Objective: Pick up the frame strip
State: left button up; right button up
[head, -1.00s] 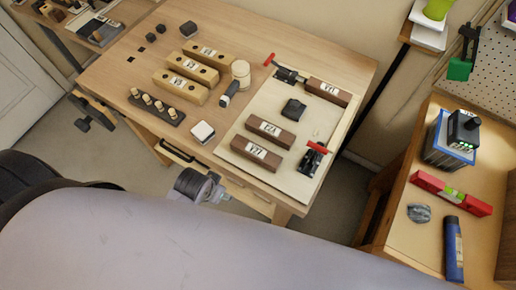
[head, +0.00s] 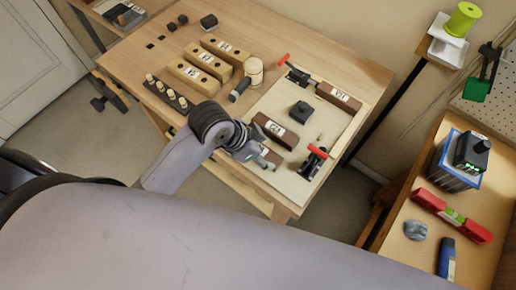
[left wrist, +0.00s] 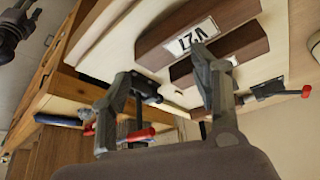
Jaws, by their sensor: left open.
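Several dark brown labelled strips lie on the pale board (head: 327,128) on the bench.
Red-handled clamps stand at the board's back (head: 296,74) and front right (head: 313,162). A dark block (head: 301,111) sits between the strips. Light wooden blocks (head: 199,76), a peg rack (head: 166,95) and a mallet (head: 253,71) occupy the bench's left.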

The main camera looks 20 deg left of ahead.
pick_arm(q)
jog(key=w+a+r+m+g+y, duration=0.1)
jog(key=w+a+r+m+g, duration=0.1)
jog(key=r+m, duration=0.4)
jog(key=w+a+r+m+g+y, duration=0.2)
jog(key=r+m, duration=0.3)
jog(key=m, duration=0.1)
jog(key=f, duration=0.3)
jog(key=f+p, duration=0.1)
jog(key=f, duration=0.3)
jog(key=d+f+p, duration=0.1)
jog(key=f, duration=0.3)
jog(key=shift+s+d+f, duration=0.1)
jog(key=shift+s+f, duration=0.15)
jog(key=shift+s, duration=0.05)
jog(key=f, duration=0.1)
jog(key=f+p, duration=0.2)
jog(key=f, duration=0.1)
jog(key=shift+d, duration=0.3)
jog(key=shift+d+f, duration=0.1)
jog(key=shift+f, duration=0.5)
jog(key=shift+c, duration=0.4)
jog(key=c, duration=1.2)
